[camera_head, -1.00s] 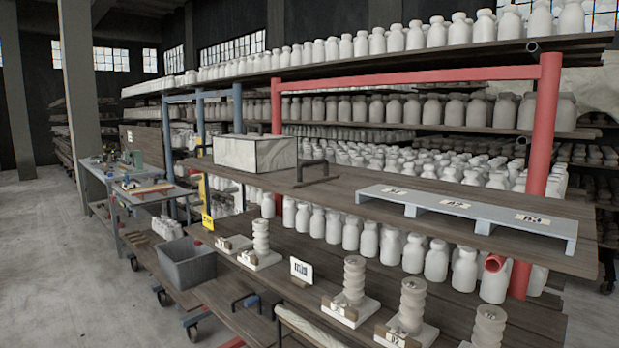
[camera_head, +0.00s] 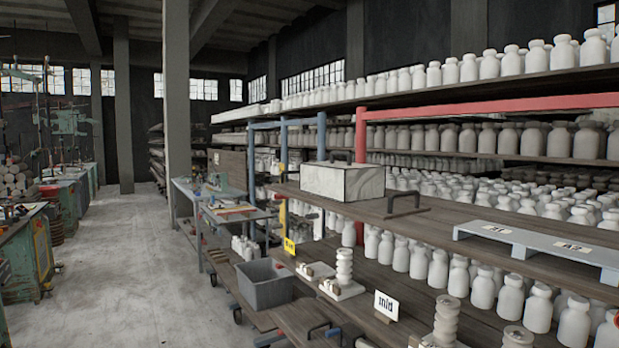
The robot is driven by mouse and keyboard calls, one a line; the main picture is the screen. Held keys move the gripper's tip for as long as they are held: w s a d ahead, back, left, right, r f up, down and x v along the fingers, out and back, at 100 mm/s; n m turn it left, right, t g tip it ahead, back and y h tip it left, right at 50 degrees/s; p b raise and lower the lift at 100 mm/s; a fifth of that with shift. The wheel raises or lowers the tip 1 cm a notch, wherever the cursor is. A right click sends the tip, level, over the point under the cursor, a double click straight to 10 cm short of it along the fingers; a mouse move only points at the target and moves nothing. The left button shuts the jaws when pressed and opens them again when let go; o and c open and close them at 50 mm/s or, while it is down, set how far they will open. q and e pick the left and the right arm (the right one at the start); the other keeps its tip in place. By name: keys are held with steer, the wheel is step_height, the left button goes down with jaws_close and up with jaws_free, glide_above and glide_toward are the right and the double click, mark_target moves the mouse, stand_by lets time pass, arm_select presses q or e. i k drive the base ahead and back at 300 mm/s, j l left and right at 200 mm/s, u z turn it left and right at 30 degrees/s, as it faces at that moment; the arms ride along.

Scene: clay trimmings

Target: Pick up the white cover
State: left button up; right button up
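A white box-shaped cover (camera_head: 345,183) with faint grey marbling sits on the brown wooden upper board (camera_head: 440,217), right of the picture's middle. A dark handle shows on its top. I cannot see what, if anything, is under it. Neither of my grippers is in view, and nothing is seen touching the cover.
A dark handle-shaped bar (camera_head: 404,203) and a grey-blue numbered rack (camera_head: 535,247) lie right of the cover. Open concrete floor (camera_head: 130,260) lies to the left.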

mark_target(348, 182)
steer(key=z, duration=0.25)
steer(key=i+j+z, duration=0.25)
steer(key=j+z, duration=0.25)
steer(key=j, duration=0.2)
steer(key=j+z, duration=0.25)
steer(key=j, duration=0.15)
